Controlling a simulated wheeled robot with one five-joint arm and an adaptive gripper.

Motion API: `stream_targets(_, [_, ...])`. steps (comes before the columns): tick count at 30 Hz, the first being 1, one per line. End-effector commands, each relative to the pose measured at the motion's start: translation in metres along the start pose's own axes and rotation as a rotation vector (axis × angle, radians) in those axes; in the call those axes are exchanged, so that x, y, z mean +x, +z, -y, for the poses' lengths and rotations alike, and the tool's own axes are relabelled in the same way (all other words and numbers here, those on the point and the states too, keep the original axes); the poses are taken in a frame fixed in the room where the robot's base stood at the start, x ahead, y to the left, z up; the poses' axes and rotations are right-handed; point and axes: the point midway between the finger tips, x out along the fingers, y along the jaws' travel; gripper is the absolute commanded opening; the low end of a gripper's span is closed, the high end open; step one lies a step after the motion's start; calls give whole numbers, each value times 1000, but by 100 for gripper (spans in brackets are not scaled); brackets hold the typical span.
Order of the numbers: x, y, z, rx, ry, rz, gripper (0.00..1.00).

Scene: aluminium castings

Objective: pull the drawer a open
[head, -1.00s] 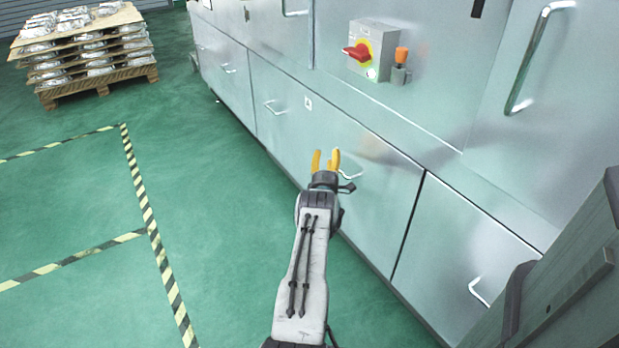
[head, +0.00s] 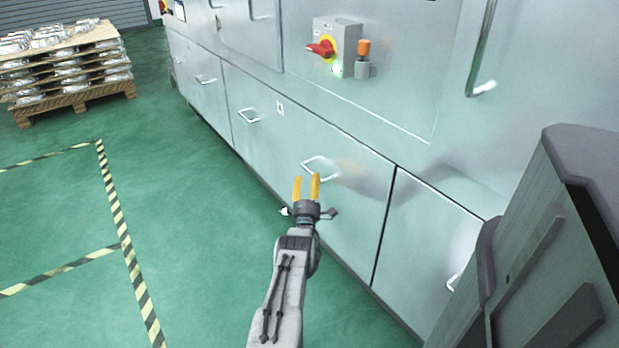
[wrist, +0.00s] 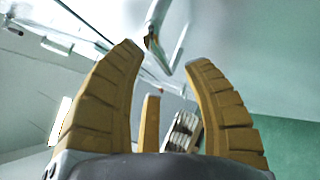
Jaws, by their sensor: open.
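A wide grey metal drawer front (head: 345,195) fills the lower part of the machine and looks shut. It bears a small label (head: 279,108) too small to read, and two bar handles, a left one (head: 249,115) and a right one (head: 319,166). My gripper (head: 306,179) is open and empty, its yellow fingers pointing at the right handle, which shows just beyond the tips. In the wrist view, my open fingers (wrist: 165,75) frame a pale bar handle (wrist: 157,30) ahead and above, not between them. I cannot tell the exact gap.
A red rotary switch (head: 322,48) and an orange-topped button (head: 364,50) sit above the drawer. Another panel with a handle (head: 453,282) lies to the right. A pallet of castings (head: 75,95) stands at back left. Green floor with striped lines (head: 118,215) is clear on the left.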

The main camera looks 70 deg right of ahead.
Motion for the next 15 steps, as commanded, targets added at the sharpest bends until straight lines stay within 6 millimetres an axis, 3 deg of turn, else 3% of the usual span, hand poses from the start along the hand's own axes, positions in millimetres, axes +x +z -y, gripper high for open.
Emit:
stream_targets(6, [20,-2,2,1,3,0,45])
stream_targets(15, [35,-1,1,1,0,-2,45])
